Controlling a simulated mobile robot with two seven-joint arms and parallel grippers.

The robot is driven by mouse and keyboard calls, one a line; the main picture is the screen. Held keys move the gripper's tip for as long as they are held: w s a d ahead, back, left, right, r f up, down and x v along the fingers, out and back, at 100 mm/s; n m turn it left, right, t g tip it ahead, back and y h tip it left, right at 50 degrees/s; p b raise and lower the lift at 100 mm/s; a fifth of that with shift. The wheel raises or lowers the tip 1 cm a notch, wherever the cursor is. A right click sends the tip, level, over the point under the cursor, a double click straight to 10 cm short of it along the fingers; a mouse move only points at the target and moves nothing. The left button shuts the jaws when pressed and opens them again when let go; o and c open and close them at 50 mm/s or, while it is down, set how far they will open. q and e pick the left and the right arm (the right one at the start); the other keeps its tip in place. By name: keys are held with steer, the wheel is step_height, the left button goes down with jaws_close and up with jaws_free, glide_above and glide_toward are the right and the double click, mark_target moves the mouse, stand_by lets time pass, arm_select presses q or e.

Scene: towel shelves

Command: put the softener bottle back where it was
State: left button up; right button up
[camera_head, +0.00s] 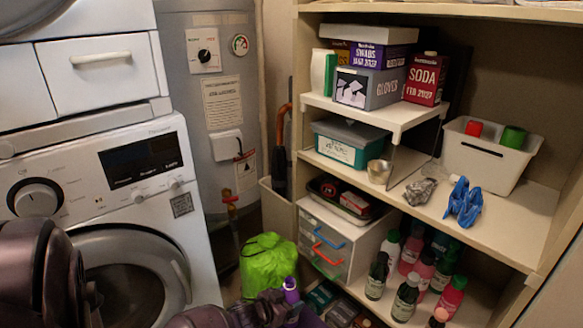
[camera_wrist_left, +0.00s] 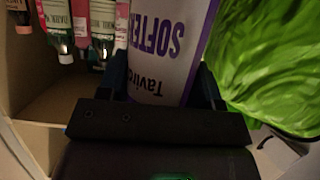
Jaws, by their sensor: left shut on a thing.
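The softener bottle (camera_wrist_left: 170,45) fills the middle of the left wrist view, with a white and purple label reading "SOFTEN" upside down there. My left gripper (camera_wrist_left: 165,95) is shut on it, with dark fingers on both sides. In the head view the bottle's purple top (camera_head: 290,285) shows at the bottom centre, in front of the lower shelf and beside the green bag. My left gripper (camera_head: 288,303) is partly cut off there by the frame's lower edge. The bottle's lower part is hidden in the head view. My right gripper is not in view.
Several bottles (camera_head: 405,298) stand on the lower shelf (camera_head: 470,308), right of a white drawer unit (camera_head: 340,240). A lime green bag (camera_head: 267,262) lies close to the held bottle. A washing machine (camera_head: 130,225) stands at left. Small boxes (camera_head: 342,312) sit low on the shelf.

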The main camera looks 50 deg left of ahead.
arm_select(q)
steer(key=f+b, duration=0.1)
steer(key=f, duration=0.2)
steer(key=shift+s+f, duration=0.2)
steer(key=shift+w+f, duration=0.1)
steer(key=shift+r, duration=0.2)
steer(key=shift+f, duration=0.25)
steer(key=o, duration=1.1)
steer(key=shift+c, duration=0.2)
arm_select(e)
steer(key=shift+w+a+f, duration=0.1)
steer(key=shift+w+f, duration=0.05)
arm_select(q)
steer(key=shift+r, duration=0.1)
